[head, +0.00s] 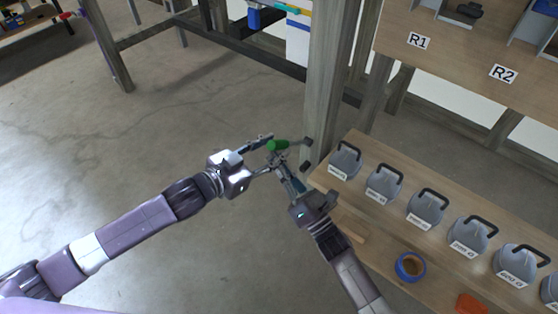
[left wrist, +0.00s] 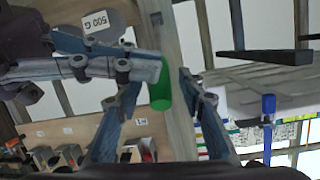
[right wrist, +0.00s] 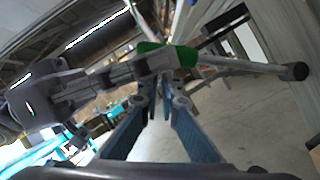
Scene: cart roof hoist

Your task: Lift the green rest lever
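The green rest lever grip (head: 278,145) is a short cylinder beside the grey wooden post, on a metal rod. In the left wrist view the green grip (left wrist: 160,83) stands between the spread fingers of my left gripper (left wrist: 157,80), with a gap to the right-hand finger. My left gripper (head: 263,156) is open around the lever, not closed on it. My right gripper (head: 280,165) is just below the green grip, its fingers close together and apparently empty. In the right wrist view the green grip (right wrist: 168,54) is partly hidden behind my left gripper's fingers.
The grey post (head: 335,75) rises right behind the lever. A wooden table (head: 350,220) at right holds a row of grey weights with black handles and a blue tape roll (head: 410,266). A bench labelled R1 and R2 (head: 455,60) stands behind. The floor at left is clear.

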